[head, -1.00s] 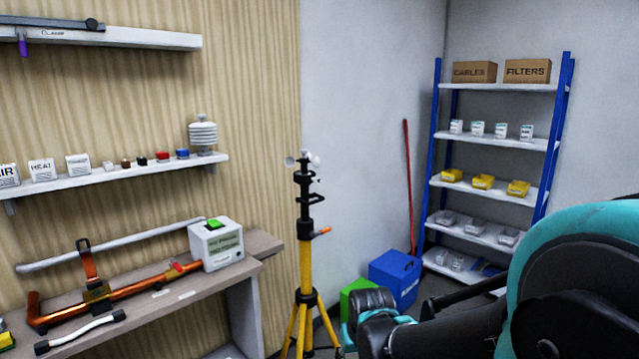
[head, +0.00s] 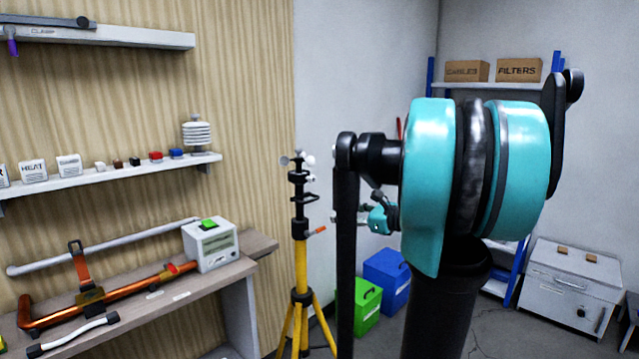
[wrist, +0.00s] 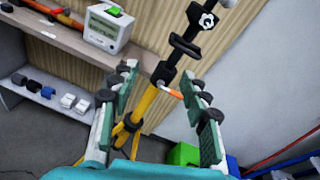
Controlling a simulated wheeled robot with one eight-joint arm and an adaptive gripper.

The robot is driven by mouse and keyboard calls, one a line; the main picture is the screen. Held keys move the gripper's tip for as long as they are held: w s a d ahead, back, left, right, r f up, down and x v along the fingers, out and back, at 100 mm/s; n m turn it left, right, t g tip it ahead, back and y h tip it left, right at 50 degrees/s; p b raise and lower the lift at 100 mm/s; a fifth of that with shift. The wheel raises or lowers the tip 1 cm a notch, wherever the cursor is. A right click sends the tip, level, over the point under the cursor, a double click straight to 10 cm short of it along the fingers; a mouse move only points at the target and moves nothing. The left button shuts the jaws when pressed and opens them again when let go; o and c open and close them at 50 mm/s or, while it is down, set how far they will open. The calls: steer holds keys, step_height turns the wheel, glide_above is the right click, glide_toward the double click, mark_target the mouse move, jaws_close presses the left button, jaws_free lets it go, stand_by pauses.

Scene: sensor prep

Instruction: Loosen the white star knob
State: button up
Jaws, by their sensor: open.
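The white star knob (wrist: 207,20) shows in the wrist view on the black upper part of a yellow-legged tripod (wrist: 142,108). In the head view the tripod (head: 301,265) stands upright with small white knobs (head: 310,160) near its top; I cannot tell there which is the star-shaped one. My gripper (wrist: 160,72) is open in the wrist view, its two padded fingers on either side of the tripod's column in the picture. The knob lies beyond the fingertips, up and to the right, apart from them. Nothing is between the fingers that I can see held.
An orange lever (wrist: 172,94) sticks out from the tripod. A bench (head: 150,313) with a white box (head: 211,243) and orange pipe stands left. Green (head: 366,306) and blue (head: 388,279) bins stand behind my arm. A grey case (head: 570,288) is at right.

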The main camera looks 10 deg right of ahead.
mark_target(314, 181)
steer(key=w+d+r+m+t, duration=0.2)
steer(key=d+r+m, duration=0.2)
steer(key=d+r, duration=0.1)
steer(key=shift+y, duration=0.3)
steer(key=x, duration=1.7)
steer(key=shift+w+a+r, duration=0.15)
steer(key=shift+a+r, duration=0.05)
steer(key=shift+r, duration=0.05)
steer(key=shift+c, duration=0.5)
jaws_close()
